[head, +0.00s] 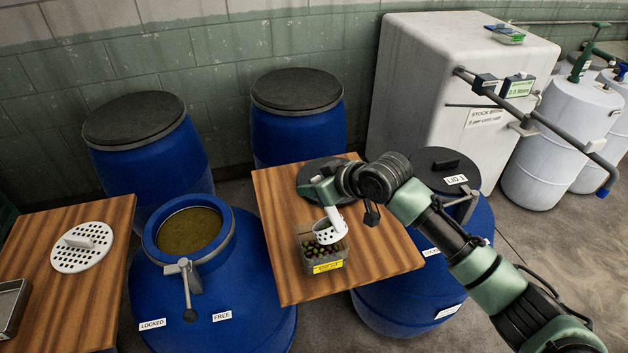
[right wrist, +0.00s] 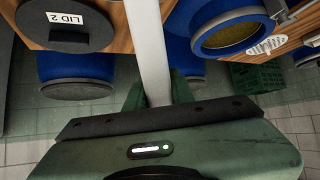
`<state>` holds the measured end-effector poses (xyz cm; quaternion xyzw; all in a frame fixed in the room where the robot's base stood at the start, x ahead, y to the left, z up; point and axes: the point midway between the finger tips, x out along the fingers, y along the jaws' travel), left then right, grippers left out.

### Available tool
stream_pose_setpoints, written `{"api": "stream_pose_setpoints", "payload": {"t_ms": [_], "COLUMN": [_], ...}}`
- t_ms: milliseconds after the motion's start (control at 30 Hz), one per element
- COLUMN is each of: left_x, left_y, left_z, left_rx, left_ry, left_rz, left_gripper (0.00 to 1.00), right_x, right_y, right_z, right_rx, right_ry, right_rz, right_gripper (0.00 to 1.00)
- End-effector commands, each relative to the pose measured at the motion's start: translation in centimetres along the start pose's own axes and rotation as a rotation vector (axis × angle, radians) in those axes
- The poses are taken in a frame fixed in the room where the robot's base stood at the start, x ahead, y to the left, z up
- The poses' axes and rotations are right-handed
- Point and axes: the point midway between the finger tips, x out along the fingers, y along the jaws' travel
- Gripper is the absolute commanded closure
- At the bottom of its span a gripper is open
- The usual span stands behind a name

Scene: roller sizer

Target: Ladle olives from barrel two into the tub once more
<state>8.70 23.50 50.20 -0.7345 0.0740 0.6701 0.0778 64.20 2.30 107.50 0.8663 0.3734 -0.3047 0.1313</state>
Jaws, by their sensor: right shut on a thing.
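My right gripper (head: 328,192) is shut on the white handle of the ladle (head: 329,231), above the wooden table. The handle also shows between the fingers in the right wrist view (right wrist: 147,45). The ladle's perforated cup hangs tilted over the tub (head: 324,266), which has a yellow label and holds dark and green olives. I cannot tell whether olives are in the cup or whether it touches them. The open blue barrel (head: 242,262) stands left of the table, full of murky brownish liquid; its number is not readable. My left gripper is not in view.
Lid 2 (right wrist: 66,18) lies on the table (head: 285,215) behind the tub. Barrel one's lid, marked LID 1 (head: 440,165), is at the right. A clamp lever (head: 186,277) stands at the open barrel's front. A perforated white disc (head: 82,247) lies on the left table.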

Motion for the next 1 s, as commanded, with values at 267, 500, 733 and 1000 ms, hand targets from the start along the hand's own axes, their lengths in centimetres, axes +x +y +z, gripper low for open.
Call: {"api": "stream_pose_setpoints", "payload": {"t_ms": [267, 500, 733, 1000], "left_x": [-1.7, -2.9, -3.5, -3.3], "left_y": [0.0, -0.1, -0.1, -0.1], "left_z": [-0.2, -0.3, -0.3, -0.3], "left_rx": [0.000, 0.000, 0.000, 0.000], "left_ry": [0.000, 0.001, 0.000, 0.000], "left_rz": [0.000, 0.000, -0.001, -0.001], "left_gripper": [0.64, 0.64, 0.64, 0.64], "right_x": [0.8, 1.7, 3.0, 4.5], "right_y": [0.0, -0.1, 0.0, 0.0], "right_z": [-0.3, -0.2, 0.0, 0.3], "right_rx": [0.000, -0.001, -0.001, -0.002], "right_ry": [-0.075, -0.158, -0.250, -0.361], "right_rz": [0.000, 0.000, 0.000, 0.001], "right_gripper": [1.00, 1.00, 1.00, 1.00]}}
